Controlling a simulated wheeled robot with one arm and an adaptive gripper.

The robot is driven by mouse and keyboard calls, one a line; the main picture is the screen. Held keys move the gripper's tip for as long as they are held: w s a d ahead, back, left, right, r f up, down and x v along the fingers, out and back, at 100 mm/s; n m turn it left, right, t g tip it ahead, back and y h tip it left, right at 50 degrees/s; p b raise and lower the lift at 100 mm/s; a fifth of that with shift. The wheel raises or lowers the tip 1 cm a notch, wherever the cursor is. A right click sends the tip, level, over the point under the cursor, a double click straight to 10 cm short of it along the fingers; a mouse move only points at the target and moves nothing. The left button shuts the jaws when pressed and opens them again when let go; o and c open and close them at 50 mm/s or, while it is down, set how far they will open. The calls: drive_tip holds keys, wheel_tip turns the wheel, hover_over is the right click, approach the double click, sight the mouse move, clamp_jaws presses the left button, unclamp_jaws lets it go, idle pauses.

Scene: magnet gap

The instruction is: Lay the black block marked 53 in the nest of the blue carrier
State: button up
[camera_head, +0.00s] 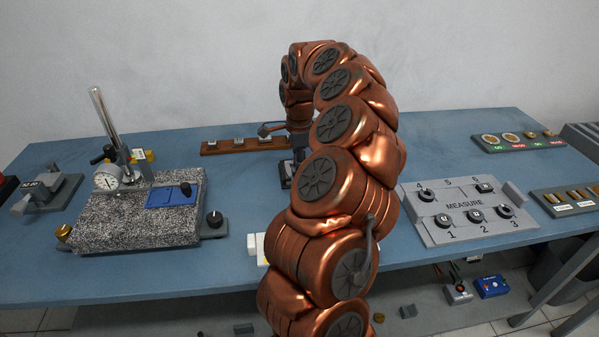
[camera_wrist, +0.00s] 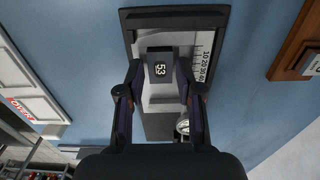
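The black block marked 53 (camera_wrist: 160,69) lies on a grey fixture with a printed scale (camera_wrist: 205,50) in the wrist view. My gripper (camera_wrist: 159,72) is open, with one finger on each side of the block. Narrow gaps seem to show between fingers and block; I cannot tell the height of the fingertips. The blue carrier (camera_head: 158,199) lies on the speckled granite plate (camera_head: 125,225) at the left in the head view. Its nest is too small to make out. In the head view my arm hides most of the fixture, and the block cannot be made out.
A dial gauge (camera_head: 107,180) on a steel post stands at the granite plate's left. A grey MEASURE tray (camera_head: 445,233) with several round pieces is right of my arm. A wooden rack (camera_head: 222,147) lies behind. Bare blue table (camera_head: 240,190) lies between plate and arm.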

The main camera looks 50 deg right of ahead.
clamp_jaws()
drive_tip(key=shift+r, duration=0.1)
drive_tip(key=shift+r, duration=2.4)
